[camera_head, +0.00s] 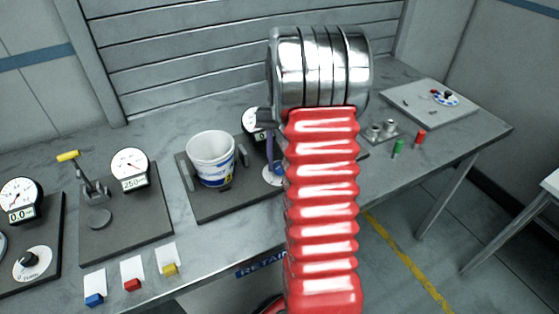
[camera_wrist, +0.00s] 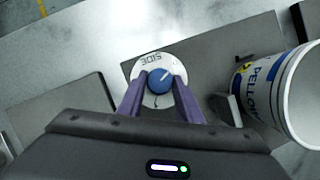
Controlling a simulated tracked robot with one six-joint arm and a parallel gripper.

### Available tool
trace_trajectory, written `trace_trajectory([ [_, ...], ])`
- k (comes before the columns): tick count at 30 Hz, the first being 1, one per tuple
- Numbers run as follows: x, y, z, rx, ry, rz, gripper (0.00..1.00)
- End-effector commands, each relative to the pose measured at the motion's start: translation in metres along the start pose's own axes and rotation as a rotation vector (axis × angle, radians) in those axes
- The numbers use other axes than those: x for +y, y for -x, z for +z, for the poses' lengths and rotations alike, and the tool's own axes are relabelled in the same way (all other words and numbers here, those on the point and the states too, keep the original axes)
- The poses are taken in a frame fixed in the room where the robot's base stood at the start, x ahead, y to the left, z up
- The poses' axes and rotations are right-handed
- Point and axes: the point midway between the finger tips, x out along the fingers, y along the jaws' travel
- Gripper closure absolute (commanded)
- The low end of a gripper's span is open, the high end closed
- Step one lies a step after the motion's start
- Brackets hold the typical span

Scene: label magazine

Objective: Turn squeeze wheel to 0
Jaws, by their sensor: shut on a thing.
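A small blue knob (camera_wrist: 159,81) with a white pointer mark sits on a round white dial plate (camera_wrist: 150,62). The plate's lettering appears upside down in the wrist view and seems to read "SIDE". My gripper (camera_wrist: 158,78) has its two purple fingers shut on this knob, one on each side. The white pointer slants to the upper right in the wrist view. In the head view the dial (camera_head: 272,174) is mostly hidden behind my red arm. A gauge (camera_head: 255,122) behind it is partly covered, so its reading cannot be told.
A white bucket (camera_head: 211,158) stands on the same dark board, close beside the gripper. Left are a gauge (camera_head: 130,168) showing about 250, a yellow-handled lever (camera_head: 68,156) and another gauge (camera_head: 21,199) showing 0.0. Small coloured blocks (camera_head: 132,285) lie along the front edge.

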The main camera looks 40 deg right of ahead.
Motion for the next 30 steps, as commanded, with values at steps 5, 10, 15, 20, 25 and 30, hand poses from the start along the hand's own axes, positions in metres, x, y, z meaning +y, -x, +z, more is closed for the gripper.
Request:
trace_trajectory([
  [5,-0.0017,0.0023,-0.0029,0.013,0.04,0.015,0.9],
  [10,-0.0019,0.0023,-0.0028,0.013,0.049,0.018,0.9],
  [15,-0.0021,0.0024,-0.0027,0.013,0.049,0.017,0.9],
  [20,-0.0022,0.0023,-0.0022,0.011,0.048,0.017,0.62],
  [25,-0.0017,0.0014,-0.0012,0.007,0.048,0.018,0.5],
  [30,-0.0015,0.0009,-0.0007,0.004,0.047,0.019,0.49],
])
